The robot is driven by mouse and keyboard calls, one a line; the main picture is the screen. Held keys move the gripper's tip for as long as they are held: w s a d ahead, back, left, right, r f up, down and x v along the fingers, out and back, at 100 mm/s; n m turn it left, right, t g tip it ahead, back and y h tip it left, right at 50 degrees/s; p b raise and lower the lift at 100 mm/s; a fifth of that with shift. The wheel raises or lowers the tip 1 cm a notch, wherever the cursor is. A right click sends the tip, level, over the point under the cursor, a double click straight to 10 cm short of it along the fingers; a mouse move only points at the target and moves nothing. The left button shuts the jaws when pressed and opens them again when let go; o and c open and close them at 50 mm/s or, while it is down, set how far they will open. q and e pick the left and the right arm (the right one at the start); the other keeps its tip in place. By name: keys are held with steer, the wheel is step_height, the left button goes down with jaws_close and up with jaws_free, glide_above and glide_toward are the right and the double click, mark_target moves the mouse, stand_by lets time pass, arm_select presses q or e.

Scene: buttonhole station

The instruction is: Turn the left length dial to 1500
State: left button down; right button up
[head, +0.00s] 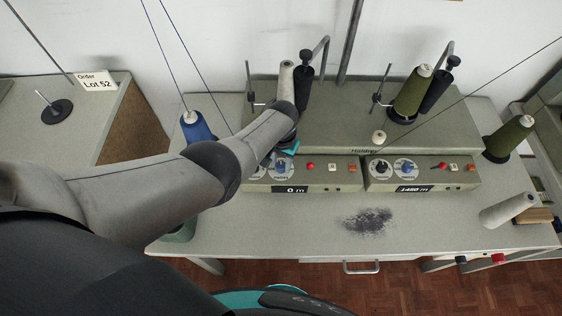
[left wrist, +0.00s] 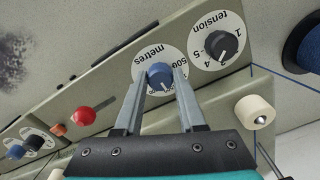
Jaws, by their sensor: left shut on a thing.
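The left length dial, marked "metres", shows in the left wrist view as a white disc with a blue knob (left wrist: 159,73). "500" is legible on its scale; the rest is hidden by the knob and fingers. My left gripper (left wrist: 161,79) is shut on this knob, one finger on each side. In the head view the dial's knob (head: 281,168) sits on the left control box, partly covered by my arm and wrist. The display (head: 290,189) below it reads "0 m". My right gripper is not in view.
A black tension knob (left wrist: 217,45) is beside the held dial. Thread cones stand around; the table front is mostly clear.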

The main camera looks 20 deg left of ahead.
mark_target(281, 166)
arm_select(q)
steer(key=shift+s+m, duration=0.1)
steer(key=shift+m, duration=0.2)
steer(key=c, duration=0.5)
jaws_free()
steer(key=shift+r+p, duration=0.45)
steer(key=shift+r, duration=0.1)
step_height(281, 166, up, 14)
steer(key=p, duration=0.6)
steer(key=shift+d, duration=0.15)
